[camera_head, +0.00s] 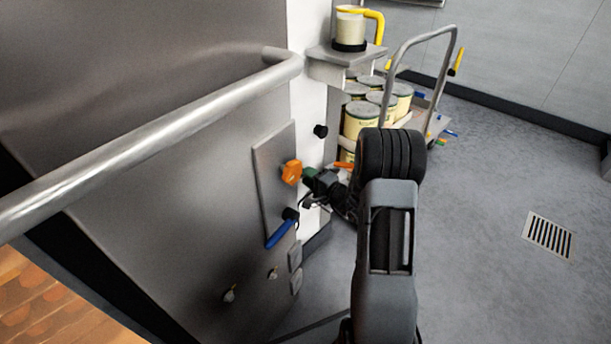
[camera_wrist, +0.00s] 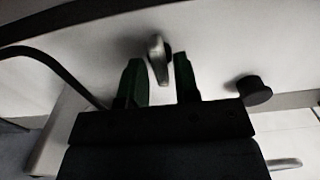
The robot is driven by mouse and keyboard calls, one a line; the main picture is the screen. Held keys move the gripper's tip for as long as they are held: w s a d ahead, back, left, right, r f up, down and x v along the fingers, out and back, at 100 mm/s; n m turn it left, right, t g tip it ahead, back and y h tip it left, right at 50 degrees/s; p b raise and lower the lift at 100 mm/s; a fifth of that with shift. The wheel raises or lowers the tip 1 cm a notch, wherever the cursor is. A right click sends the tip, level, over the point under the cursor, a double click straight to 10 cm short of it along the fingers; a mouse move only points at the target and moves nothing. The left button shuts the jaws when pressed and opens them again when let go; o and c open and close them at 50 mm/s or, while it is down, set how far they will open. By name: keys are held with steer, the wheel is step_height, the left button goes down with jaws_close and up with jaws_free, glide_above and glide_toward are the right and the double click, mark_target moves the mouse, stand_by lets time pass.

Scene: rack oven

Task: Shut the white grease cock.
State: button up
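A pale, whitish lever handle (camera_wrist: 157,58), which looks like the white grease cock, stands out from a light panel in the wrist view. My gripper (camera_head: 311,178) has green fingertips, and they stand apart on either side of this lever, with a gap showing on both sides. Whether the fingertips reach its full depth I cannot tell. In the head view the pale lever is hidden around my gripper and wrist, by the white panel (camera_head: 308,100).
An orange knob (camera_head: 291,172) and a blue lever (camera_head: 281,229) sit close left of my gripper. A black knob (camera_wrist: 254,90) is right of the fingers in the wrist view. A shelf with a jug (camera_head: 350,28), a trolley with tins (camera_head: 361,120) and a rail (camera_head: 150,136) stand nearby.

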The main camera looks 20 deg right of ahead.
jaws_close()
steer(key=shift+m+p, duration=0.7)
steer(key=shift+m, duration=1.6)
steer(key=shift+m+p, duration=0.9)
steer(key=shift+m, duration=1.4)
